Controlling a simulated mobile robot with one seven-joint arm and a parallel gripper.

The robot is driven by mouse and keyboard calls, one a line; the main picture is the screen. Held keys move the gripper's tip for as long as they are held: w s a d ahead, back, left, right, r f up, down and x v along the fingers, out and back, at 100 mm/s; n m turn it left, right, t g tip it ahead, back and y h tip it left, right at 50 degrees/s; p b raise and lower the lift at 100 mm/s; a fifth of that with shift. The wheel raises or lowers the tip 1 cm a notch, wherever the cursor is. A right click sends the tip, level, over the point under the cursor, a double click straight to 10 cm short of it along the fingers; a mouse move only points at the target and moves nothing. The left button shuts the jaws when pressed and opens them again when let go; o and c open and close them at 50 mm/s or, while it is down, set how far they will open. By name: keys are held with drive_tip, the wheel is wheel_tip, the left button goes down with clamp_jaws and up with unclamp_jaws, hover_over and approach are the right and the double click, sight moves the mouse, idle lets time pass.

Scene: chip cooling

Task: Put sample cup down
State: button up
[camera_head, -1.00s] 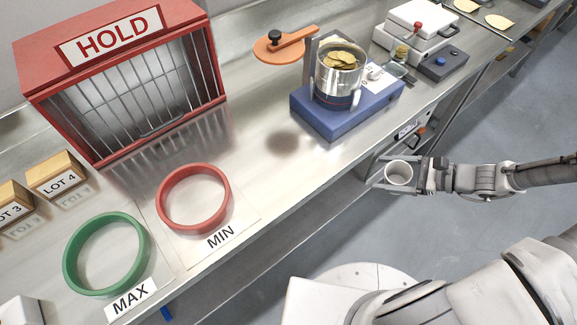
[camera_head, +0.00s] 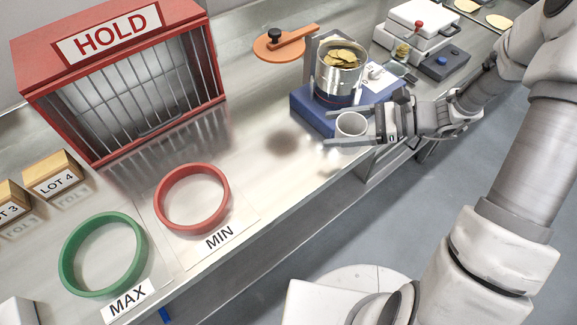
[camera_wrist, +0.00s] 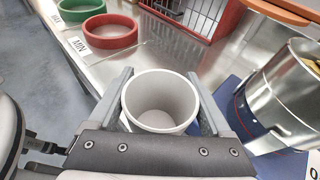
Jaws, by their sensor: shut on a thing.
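The sample cup (camera_head: 351,127) is white, round and upright. My gripper (camera_head: 350,135) is shut on it, with one finger on each side. In the wrist view the cup (camera_wrist: 160,103) shows its open mouth and looks empty, held between the fingers of my gripper (camera_wrist: 162,108). In the head view the cup is over the front edge of the steel counter (camera_head: 245,140), just in front of the blue base. I cannot tell whether its underside touches anything.
A blue base (camera_head: 318,122) bears a metal pot (camera_head: 338,85) of chips close behind the cup. A red MIN ring (camera_head: 192,198) and a green MAX ring (camera_head: 103,254) lie to the left. A red HOLD cage (camera_head: 120,80) stands behind them. Bare counter lies between cup and red ring.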

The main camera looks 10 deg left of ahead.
wheel_tip(320, 180, up, 4)
drive_tip(key=a, duration=0.2)
drive_tip(key=s+a+f, duration=0.1)
drive_tip(key=a+f, duration=0.1)
drive_tip(key=a, duration=0.1)
drive_tip(key=s+a+f, duration=0.1)
drive_tip(key=a+f, duration=0.1)
drive_tip(key=a, duration=0.2)
drive_tip(key=s+a+f, duration=0.2)
drive_tip(key=a+f, duration=0.1)
drive_tip(key=a, duration=0.1)
drive_tip(key=shift+b, duration=0.35)
drive_tip(key=shift+f, duration=2)
drive_tip(key=shift+f+b, duration=0.25)
drive_tip(key=shift+b, duration=0.1)
drive_tip(key=o, duration=1.2)
drive_tip(key=shift+r, duration=0.1)
drive_tip(key=shift+c, duration=0.2)
